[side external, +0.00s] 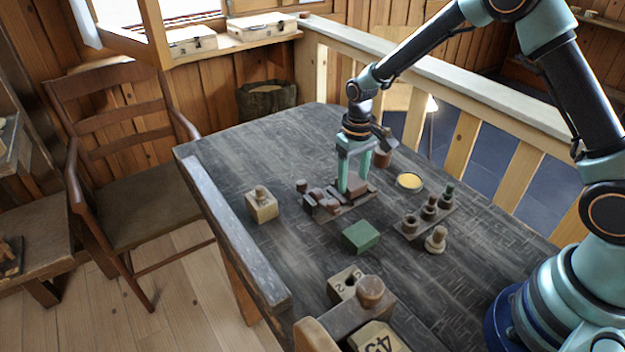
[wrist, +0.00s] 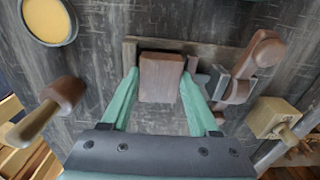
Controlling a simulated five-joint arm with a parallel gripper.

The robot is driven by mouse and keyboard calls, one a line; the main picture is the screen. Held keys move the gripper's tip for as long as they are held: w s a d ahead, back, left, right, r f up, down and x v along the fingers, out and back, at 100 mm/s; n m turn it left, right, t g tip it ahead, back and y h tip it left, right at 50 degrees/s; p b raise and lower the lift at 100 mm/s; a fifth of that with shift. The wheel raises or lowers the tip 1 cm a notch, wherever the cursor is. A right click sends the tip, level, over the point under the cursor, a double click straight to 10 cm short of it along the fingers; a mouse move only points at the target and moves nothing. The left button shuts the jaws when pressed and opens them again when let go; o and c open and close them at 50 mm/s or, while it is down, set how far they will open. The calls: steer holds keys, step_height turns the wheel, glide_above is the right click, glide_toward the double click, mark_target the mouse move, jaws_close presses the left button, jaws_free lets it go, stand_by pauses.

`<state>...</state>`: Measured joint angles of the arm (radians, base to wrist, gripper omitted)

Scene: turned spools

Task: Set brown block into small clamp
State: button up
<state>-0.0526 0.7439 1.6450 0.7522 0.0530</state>
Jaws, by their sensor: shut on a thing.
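My gripper (side external: 353,186) points down over the small clamp (side external: 335,212) on the table. Its green fingers are shut on the brown block (wrist: 161,78), one finger on each side, in the wrist view. The clamp has a wooden base board, with a grey jaw and a brown screw part (wrist: 240,75) at the right of the wrist view. The block is over the board, left of the grey jaw, with my right finger between them. In the side view the fingers partly hide the block, and I cannot tell whether it touches the board.
A yellow-filled dish (side external: 410,181) and a holder with dark pegs (side external: 428,217) stand right of the clamp. A green block (side external: 360,237) lies in front. A pale block with a knob (side external: 261,205) stands left. Numbered blocks (side external: 378,338) fill the near end.

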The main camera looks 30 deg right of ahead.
steer(key=shift+f, duration=0.15)
steer(key=o, duration=1.4)
steer(key=shift+r, duration=4.3)
